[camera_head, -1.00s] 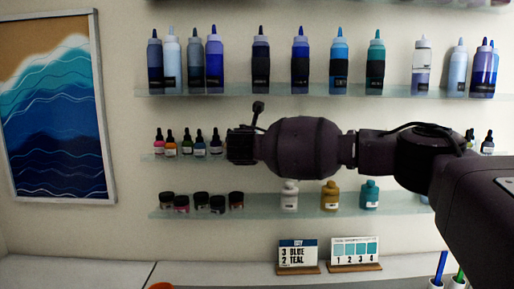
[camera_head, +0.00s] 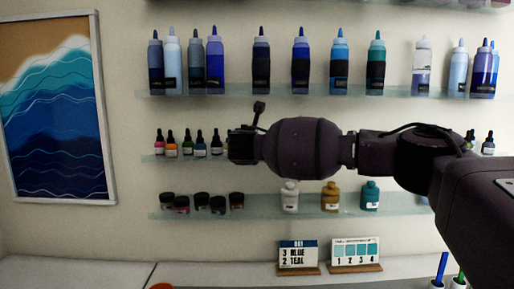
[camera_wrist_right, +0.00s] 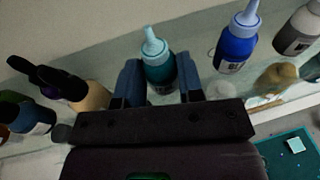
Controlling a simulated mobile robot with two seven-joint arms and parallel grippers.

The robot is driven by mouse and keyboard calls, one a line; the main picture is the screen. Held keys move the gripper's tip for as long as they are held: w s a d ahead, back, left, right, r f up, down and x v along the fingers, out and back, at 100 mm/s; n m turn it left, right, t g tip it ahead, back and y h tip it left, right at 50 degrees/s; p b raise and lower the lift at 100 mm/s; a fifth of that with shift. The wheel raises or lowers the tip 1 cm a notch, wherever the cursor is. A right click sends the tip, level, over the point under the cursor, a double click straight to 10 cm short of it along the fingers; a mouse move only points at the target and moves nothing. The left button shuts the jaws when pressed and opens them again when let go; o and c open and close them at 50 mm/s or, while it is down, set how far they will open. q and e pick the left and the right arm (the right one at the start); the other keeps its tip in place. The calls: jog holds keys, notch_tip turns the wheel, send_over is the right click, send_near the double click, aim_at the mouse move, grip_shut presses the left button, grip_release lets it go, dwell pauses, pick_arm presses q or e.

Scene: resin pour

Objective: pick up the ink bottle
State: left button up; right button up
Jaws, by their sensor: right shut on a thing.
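In the right wrist view a teal ink bottle (camera_wrist_right: 159,66) with a pale teal pointed nozzle stands between the two blue-grey fingers of my right gripper (camera_wrist_right: 160,76). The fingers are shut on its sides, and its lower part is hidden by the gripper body. In the head view my right arm reaches in from the right and ends at the middle shelf (camera_head: 150,157), with the dark gripper end (camera_head: 241,146) beside the small dropper bottles. The held bottle cannot be made out there. My left gripper is not in view.
In the wrist view a blue bottle (camera_wrist_right: 237,45) stands to the right, and a dark-topped bottle (camera_wrist_right: 85,92) is close on the left. Small dropper bottles (camera_head: 201,146) line the middle shelf. Squeeze bottles (camera_head: 300,62) fill the shelf above; jars (camera_head: 202,201) stand below.

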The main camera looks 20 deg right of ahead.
jog(key=shift+s+r, duration=0.15)
jog(key=shift+r, duration=0.2)
notch_tip(320, 180, up, 6)
jog(key=r, duration=0.1)
jog(key=s+a, duration=0.2)
jog(key=s, duration=0.7)
jog(key=s+a, duration=0.3)
jog(key=s, duration=0.7)
jog(key=shift+a+f+b, duration=0.25)
jog(key=shift+f+b, duration=0.05)
jog(key=shift+f, duration=0.05)
jog(key=shift+o, duration=1.4)
jog(key=shift+w, duration=0.1)
jog(key=shift+c, duration=1.3)
